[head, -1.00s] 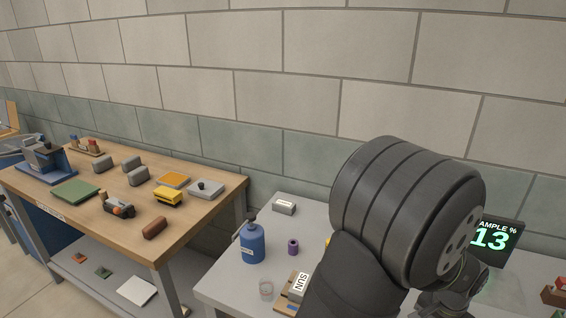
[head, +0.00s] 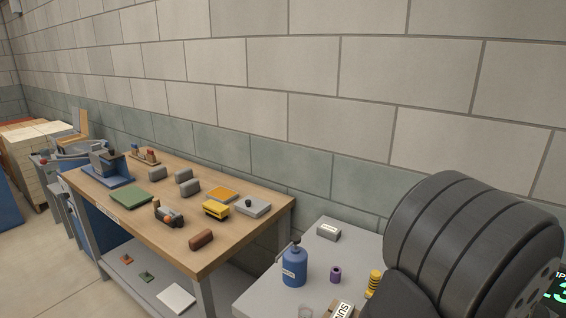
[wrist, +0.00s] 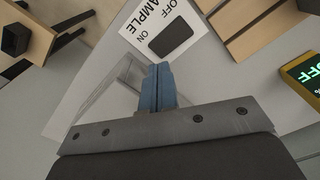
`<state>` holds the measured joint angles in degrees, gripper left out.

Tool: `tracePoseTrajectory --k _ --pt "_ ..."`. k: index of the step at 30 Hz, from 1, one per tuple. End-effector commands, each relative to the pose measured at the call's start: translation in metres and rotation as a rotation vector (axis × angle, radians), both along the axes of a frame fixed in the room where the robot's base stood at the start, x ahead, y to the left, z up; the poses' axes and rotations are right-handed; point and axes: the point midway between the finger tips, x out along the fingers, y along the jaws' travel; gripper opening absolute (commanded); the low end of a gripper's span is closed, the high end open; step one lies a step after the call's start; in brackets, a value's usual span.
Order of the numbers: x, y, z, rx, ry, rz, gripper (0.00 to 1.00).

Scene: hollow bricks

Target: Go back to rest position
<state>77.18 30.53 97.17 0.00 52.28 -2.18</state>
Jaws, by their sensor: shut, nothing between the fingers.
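My gripper (wrist: 157,88) shows in the wrist view with its two blue fingers pressed together and nothing between them. It hangs above a grey surface, beside a white label (wrist: 150,40) reading "SAMPLE", "OFF" and "ON" with a dark rectangle on it. A clear, see-through piece (wrist: 112,88) lies to the left of the fingers. In the head view my dark arm fills the lower right, and the gripper is not visible there.
In the head view a grey table (head: 262,298) carries a blue bottle (head: 294,268), a purple cylinder (head: 335,274) and a grey block (head: 328,233). A wooden bench (head: 225,256) with several bricks and tools stands left. A yellow-framed display (wrist: 304,74) is right in the wrist view.

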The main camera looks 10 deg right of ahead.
Motion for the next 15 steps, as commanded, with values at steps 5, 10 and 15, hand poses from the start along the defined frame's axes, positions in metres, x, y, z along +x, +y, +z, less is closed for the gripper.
tracePoseTrajectory --k 5,10,15 --pt "0.0 0.001 -0.029 0.004 0.001 0.0 0.0" --pt "0.0 0.0 -0.047 0.002 0.001 0.0 0.0" --pt "0.0 0.0 -0.051 0.0 0.0 0.0 0.0"
